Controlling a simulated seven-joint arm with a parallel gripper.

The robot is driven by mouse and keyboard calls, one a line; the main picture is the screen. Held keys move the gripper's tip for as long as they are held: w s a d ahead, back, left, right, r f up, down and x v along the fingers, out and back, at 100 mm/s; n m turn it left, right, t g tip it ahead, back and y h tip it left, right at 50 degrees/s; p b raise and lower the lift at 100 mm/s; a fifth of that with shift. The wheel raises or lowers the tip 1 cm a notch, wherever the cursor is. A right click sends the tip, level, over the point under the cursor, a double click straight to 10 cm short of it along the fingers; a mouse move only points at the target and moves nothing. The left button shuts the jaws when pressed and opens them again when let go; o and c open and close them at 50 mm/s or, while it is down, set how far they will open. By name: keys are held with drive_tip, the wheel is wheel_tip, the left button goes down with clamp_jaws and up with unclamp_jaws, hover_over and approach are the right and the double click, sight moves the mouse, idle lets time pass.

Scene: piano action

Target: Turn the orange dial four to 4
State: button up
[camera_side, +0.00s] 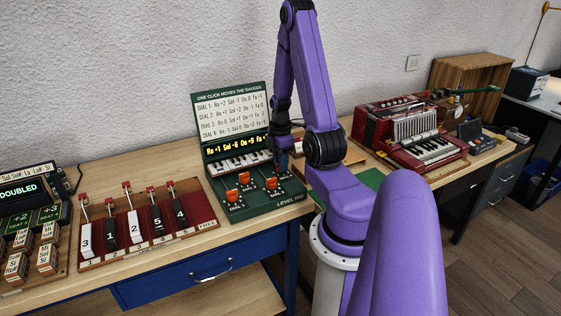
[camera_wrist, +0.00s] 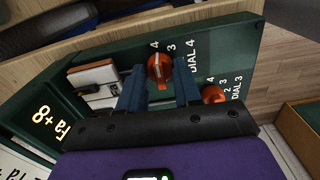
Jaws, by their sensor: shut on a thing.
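Orange dial four (camera_wrist: 159,70) is on the green panel beside the "DIAL 4" label in the wrist view. The white line on it points up in that view, near the printed 4. My gripper's blue fingers (camera_wrist: 159,80) stand on either side of the dial, shut on it. In the side view my gripper (camera_side: 283,163) is down at the right part of the green box (camera_side: 262,206), and dial four is hidden or too small to make out there.
Orange dial three (camera_wrist: 212,94) is close to my right finger. More orange dials (camera_side: 232,195) are to the left on the box. A lit display (camera_side: 234,144) ends in "Fa +8". A red lever board (camera_side: 150,228) is at left, an accordion (camera_side: 412,135) at right.

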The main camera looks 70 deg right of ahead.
idle(0.3)
drive_tip(key=o, duration=0.8)
drive_tip(key=shift+c, duration=0.2)
drive_tip(key=shift+r, duration=0.15)
wheel_tip(320, 180, up, 17)
drive_tip(key=shift+r, duration=0.1)
drive_tip(key=w+a+n, duration=0.1)
drive_tip(key=w+a, duration=0.2)
drive_tip(key=a, duration=0.8)
drive_tip(key=w+a+n, duration=0.1)
drive_tip(key=w+a, duration=0.2)
drive_tip(key=a, duration=0.8)
drive_tip(key=s+a+f+n, duration=0.2)
drive_tip(key=s+a, duration=1.2)
drive_tip(key=shift+s+a+f, duration=0.15)
drive_tip(key=shift+s, duration=0.05)
